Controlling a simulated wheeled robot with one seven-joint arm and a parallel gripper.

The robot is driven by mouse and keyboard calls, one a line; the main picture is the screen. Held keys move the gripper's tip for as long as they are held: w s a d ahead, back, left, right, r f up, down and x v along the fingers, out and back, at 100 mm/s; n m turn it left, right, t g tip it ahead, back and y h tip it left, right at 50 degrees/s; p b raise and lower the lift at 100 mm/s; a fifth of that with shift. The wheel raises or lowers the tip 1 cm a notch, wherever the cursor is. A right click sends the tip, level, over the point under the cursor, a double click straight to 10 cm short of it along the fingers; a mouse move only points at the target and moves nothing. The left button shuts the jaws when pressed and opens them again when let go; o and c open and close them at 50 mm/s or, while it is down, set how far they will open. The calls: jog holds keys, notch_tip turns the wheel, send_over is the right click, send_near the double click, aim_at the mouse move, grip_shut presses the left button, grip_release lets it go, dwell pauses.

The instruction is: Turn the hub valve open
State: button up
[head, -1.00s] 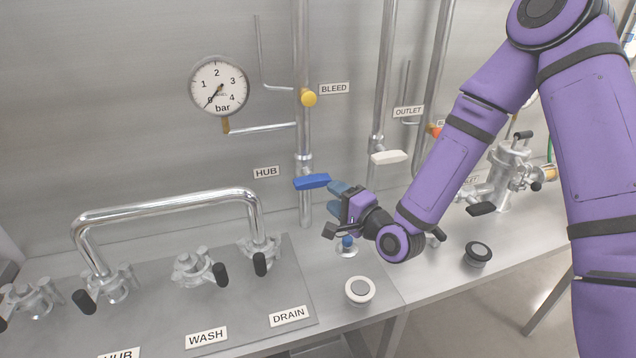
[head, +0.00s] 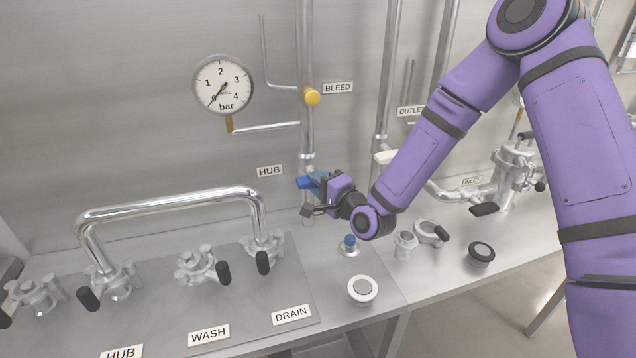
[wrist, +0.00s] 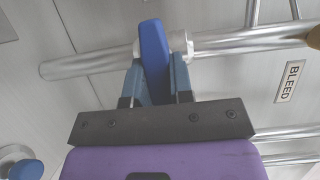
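The hub valve has a blue lever handle (head: 306,183) on the vertical pipe, beside the HUB label (head: 270,171). In the head view my gripper (head: 318,182) is at this handle and covers its right part. In the wrist view the blue handle (wrist: 154,55) stands between the two blue-grey fingers of my gripper (wrist: 158,75). The fingers are parted, one on each side of the handle. They look close to it; firm contact is not clear.
A yellow BLEED knob (head: 312,96) and a pressure gauge (head: 223,84) reading near 0 are above. A white OUTLET lever (head: 385,157) is close behind my wrist. A bent pipe (head: 170,205) stands at left.

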grip_shut()
jog(key=n, duration=0.2)
jog(key=n+g+h, duration=0.1)
jog(key=n, duration=0.1)
jog(key=shift+r+h, duration=0.1)
jog(key=shift+h, duration=0.2)
jog(key=n+h, duration=0.1)
jog(key=n, duration=0.1)
jog(key=shift+s+a+n+h, duration=0.1)
jog(key=shift+n+h, duration=0.2)
jog(key=shift+n, duration=0.1)
jog(key=n+h, duration=0.2)
jog(key=n, duration=0.1)
jog(key=shift+n, duration=0.4)
jog(key=shift+n+h, duration=1.3)
jog(key=shift+n, duration=0.1)
